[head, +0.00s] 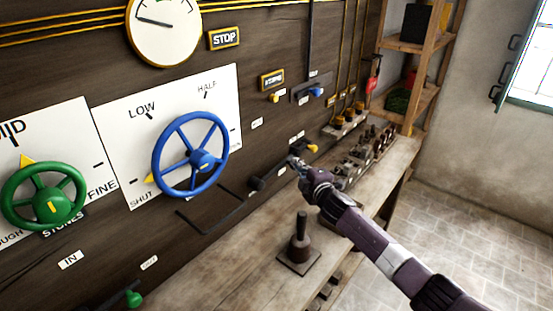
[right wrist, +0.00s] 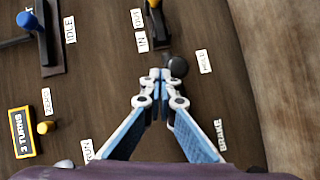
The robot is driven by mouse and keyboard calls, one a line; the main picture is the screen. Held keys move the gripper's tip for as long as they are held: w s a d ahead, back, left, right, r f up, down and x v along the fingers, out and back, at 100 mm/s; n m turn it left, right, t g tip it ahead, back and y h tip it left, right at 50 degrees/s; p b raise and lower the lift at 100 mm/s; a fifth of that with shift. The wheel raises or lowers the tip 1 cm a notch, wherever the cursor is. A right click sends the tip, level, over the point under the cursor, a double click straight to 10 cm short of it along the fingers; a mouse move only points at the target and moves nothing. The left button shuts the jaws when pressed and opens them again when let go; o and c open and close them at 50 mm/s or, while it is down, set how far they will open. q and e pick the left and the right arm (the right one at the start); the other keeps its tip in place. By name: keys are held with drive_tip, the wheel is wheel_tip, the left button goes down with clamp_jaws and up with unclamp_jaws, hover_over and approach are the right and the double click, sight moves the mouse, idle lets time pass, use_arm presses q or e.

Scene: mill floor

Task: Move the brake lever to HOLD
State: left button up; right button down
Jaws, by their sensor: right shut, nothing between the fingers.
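The brake lever shows in the right wrist view as a dark round knob (right wrist: 178,67) close beside the HOLD label (right wrist: 204,62). Its shaft is hidden behind my gripper there. The RUN label (right wrist: 88,150) is at lower left, and the BRAKE label (right wrist: 220,135) at lower right. My right gripper (right wrist: 160,76) is shut and empty, its fingertips at the left side of the knob; I cannot tell whether they touch it. In the head view my right gripper (head: 296,162) is at the panel, by the lever's dark arm (head: 270,178). My left gripper is not in view.
A yellow-knobbed IN/OUT lever (right wrist: 153,8) is just beyond the fingertips. A blue-knobbed lever (right wrist: 28,22) is farther left. In the head view a blue wheel (head: 190,155) is to the left, and an upright dark handle (head: 300,243) stands on the bench below.

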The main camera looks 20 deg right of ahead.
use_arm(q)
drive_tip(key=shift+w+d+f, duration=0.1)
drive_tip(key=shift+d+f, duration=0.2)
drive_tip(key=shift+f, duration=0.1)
use_arm(e)
drive_tip(key=shift+w+d+f, duration=0.1)
drive_tip(key=shift+d+f, duration=0.15)
drive_tip(key=shift+f, duration=0.55)
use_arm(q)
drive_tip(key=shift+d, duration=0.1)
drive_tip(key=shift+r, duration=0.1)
use_arm(e)
drive_tip(key=shift+r, duration=0.1)
